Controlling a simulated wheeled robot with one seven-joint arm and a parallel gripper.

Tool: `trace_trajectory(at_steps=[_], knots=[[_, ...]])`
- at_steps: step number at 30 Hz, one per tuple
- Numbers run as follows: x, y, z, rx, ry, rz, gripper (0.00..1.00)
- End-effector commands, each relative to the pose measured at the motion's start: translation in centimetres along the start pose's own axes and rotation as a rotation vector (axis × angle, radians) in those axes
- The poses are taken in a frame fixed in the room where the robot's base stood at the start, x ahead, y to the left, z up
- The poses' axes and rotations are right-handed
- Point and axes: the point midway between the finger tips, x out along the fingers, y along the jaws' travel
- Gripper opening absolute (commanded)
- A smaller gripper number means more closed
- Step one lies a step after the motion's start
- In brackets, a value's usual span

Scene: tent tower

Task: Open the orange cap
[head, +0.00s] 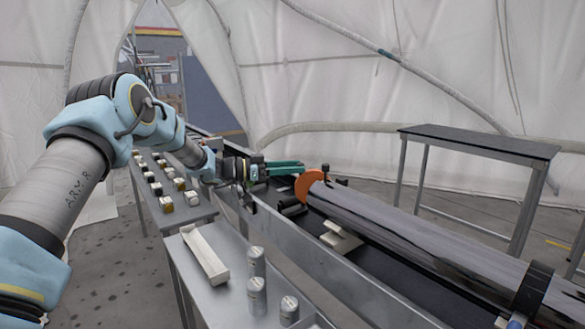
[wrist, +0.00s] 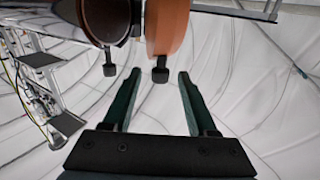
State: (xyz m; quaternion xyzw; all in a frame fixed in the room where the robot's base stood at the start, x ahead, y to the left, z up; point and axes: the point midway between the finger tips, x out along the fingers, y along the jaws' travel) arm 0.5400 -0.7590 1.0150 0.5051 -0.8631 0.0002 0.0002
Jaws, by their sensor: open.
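The tube lies along a dark metal trough (head: 365,290). A side table with small blocks (head: 168,204) and another with silver cylinders (head: 256,296) and a white tray (head: 206,255) stand left. A dark-topped table (head: 480,143) stands behind right. Air above the tube is clear.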

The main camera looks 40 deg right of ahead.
Motion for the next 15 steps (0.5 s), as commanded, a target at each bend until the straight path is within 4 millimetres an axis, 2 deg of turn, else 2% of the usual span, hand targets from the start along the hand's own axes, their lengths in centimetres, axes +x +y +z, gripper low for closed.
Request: trace_trajectory(at_steps=[5, 15], knots=[[-1.9, -0.1, 0.2, 0.0, -0.002, -0.003, 0.58], [-8.4, -0.1, 0.2, 0.002, -0.001, -0.003, 0.58]])
